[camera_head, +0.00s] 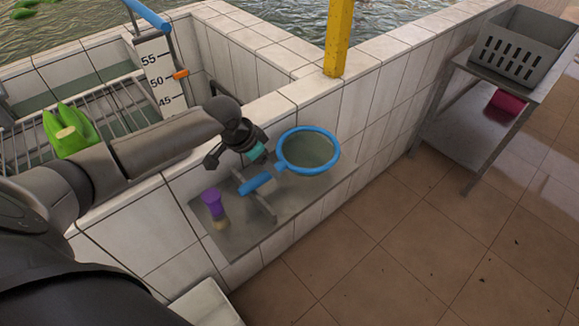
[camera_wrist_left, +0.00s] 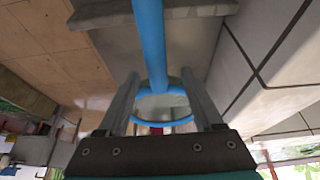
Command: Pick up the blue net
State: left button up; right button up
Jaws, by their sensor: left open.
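The blue net (camera_head: 308,150) has a round blue hoop with grey-green mesh and a short blue handle. It lies over the grey shelf along the tiled wall, its handle across a grey bar. My left gripper (camera_head: 259,161) is just above and behind the handle, beside the hoop; its fingers are hard to see there. In the left wrist view, the fingers (camera_wrist_left: 158,82) are spread apart with the blue handle (camera_wrist_left: 152,45) in line between them, the hoop beyond. I cannot tell whether they touch it. My right gripper is not in view.
Green gloves (camera_head: 70,130) lie on a rack at left. A grey crate (camera_head: 522,47) sits on a metal table at right. A yellow post (camera_head: 339,38) rises from the wall.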

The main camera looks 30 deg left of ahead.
pick_arm(q)
jog(key=x, duration=0.2)
jog(key=b+x, duration=0.1)
jog(key=x, duration=0.2)
jog(key=shift+d, duration=0.2)
grip_shut()
dwell(0.3)
